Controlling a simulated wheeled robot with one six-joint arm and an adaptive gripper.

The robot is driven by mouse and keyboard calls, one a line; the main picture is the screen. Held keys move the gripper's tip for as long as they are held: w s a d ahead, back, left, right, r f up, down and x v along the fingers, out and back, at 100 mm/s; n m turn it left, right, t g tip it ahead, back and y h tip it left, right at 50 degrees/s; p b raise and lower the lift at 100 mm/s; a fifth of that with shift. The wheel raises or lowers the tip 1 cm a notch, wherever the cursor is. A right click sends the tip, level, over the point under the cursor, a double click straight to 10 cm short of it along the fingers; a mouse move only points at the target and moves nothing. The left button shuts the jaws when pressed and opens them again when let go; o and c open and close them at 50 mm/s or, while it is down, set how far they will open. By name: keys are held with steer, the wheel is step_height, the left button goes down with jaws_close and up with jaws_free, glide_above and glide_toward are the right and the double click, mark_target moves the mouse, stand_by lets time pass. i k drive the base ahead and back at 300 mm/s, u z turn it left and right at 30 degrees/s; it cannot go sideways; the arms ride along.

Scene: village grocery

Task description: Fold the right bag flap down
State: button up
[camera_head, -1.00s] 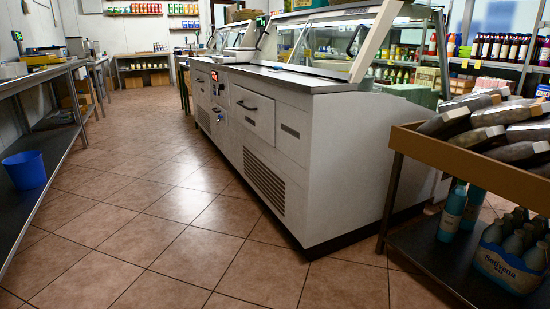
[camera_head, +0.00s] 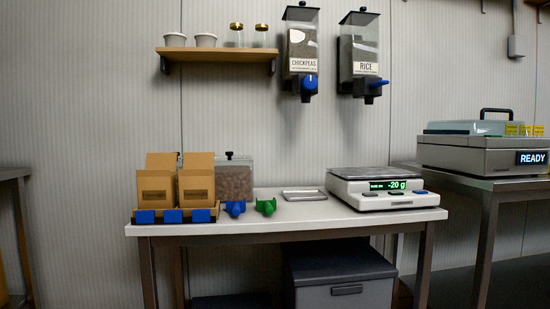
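Two brown paper bags stand side by side in a wooden holder (camera_head: 175,217) with blue blocks on its front, at the left end of a white-topped table. The right bag (camera_head: 197,189) has a dark label on its front, and its flap (camera_head: 199,159) stands up at the back. The left bag (camera_head: 157,188) also has its flap (camera_head: 161,160) up. My gripper is not in view.
The table (camera_head: 290,222) also holds a clear bin (camera_head: 234,180) behind the bags, blue (camera_head: 235,208) and green (camera_head: 266,206) scoops or clips, a small tray (camera_head: 303,194) and a scale (camera_head: 385,190) reading -20 g. Chickpeas (camera_head: 301,45) and rice (camera_head: 359,50) dispensers hang above.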

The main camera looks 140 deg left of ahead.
mark_target(204, 160)
steer(key=u, duration=4.3)
steer(key=i, duration=0.75)
